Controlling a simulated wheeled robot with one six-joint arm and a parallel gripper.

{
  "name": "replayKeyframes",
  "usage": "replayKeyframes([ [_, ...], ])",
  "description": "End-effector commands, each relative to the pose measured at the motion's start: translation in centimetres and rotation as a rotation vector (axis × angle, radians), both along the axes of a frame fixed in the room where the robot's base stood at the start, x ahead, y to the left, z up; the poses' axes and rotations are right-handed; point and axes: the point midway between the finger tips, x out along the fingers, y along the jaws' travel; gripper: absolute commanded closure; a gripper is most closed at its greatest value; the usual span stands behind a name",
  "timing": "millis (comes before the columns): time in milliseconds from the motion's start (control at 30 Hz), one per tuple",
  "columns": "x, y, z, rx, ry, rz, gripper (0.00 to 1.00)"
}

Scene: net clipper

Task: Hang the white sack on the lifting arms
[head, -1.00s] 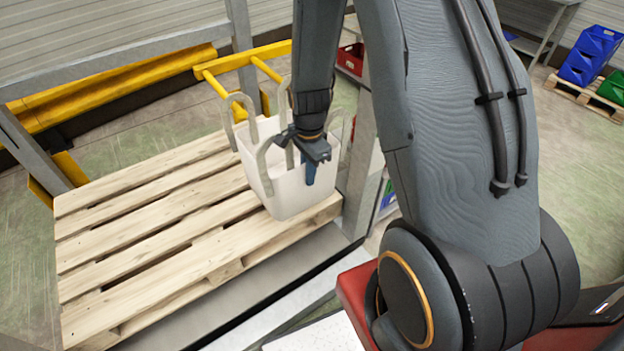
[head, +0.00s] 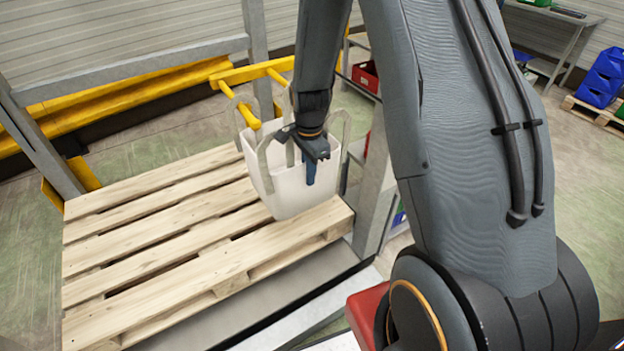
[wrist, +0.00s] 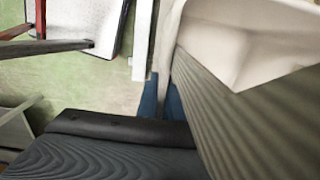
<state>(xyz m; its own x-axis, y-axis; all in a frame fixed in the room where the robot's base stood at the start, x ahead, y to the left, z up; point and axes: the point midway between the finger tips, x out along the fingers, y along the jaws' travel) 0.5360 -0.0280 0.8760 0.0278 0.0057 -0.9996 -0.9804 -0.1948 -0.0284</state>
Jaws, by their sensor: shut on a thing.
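The white sack (head: 287,190) is upright over the right end of the wooden pallet, with grey strap loops standing up from its rim. I cannot tell whether its base touches the pallet. My gripper (head: 310,172) is at the sack's near right rim, shut on a strap loop. In the wrist view, the blue fingers (wrist: 160,98) are beside a wide ribbed strap (wrist: 245,120), with the white sack (wrist: 262,30) behind. The yellow lifting arms (head: 235,102) reach toward the sack from behind. One arm's end overlaps the left loops in the picture; whether it is inside a loop is unclear.
The slatted pallet (head: 150,235) lies left, mostly bare. A grey metal post (head: 375,185) stands just right of the sack. A red bin (head: 366,76) is on a shelf behind. Green floor is open at right.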

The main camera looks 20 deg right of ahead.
Motion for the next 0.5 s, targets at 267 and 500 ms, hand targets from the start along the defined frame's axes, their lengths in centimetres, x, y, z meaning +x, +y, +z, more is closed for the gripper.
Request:
replayKeyframes([
  [267, 1.9, 0.4, 0.0, 0.0, -0.003, 0.001, 1.0],
  [500, 3.3, 0.6, 0.0, 0.0, -0.003, 0.0, 1.0],
])
